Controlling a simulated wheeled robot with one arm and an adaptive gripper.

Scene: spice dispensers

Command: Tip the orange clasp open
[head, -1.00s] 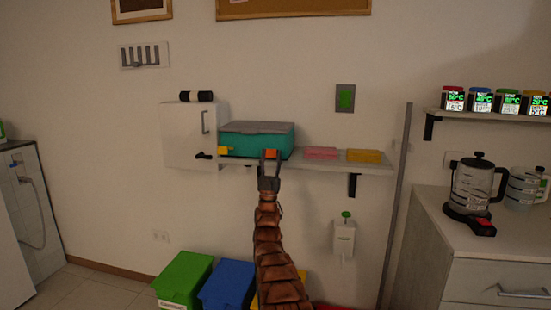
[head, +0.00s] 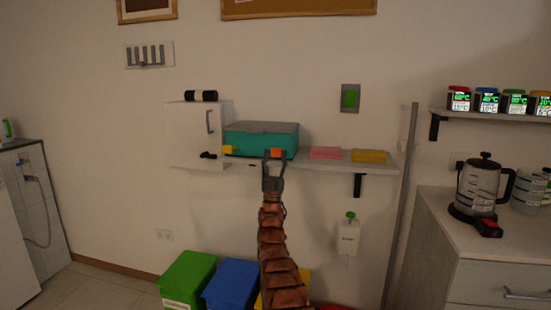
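A teal box (head: 250,143) with a grey lid (head: 262,127) sits on the wall shelf, and its lid looks closed. The orange clasp (head: 277,153) is on the right part of the box's front. A second, yellow-orange clasp (head: 228,149) is on the left part. My gripper (head: 273,157) reaches up to the box front from below, at the orange clasp. Its two fingers are apart, with the clasp showing around and between the tips. I cannot tell whether the fingers touch it.
A pink block (head: 325,153) and a yellow block (head: 369,156) lie on the shelf (head: 310,164) to the right. A white cabinet (head: 190,137) adjoins the box's left side. Green (head: 187,278) and blue (head: 230,284) bins stand below. A counter with a kettle (head: 478,190) is at right.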

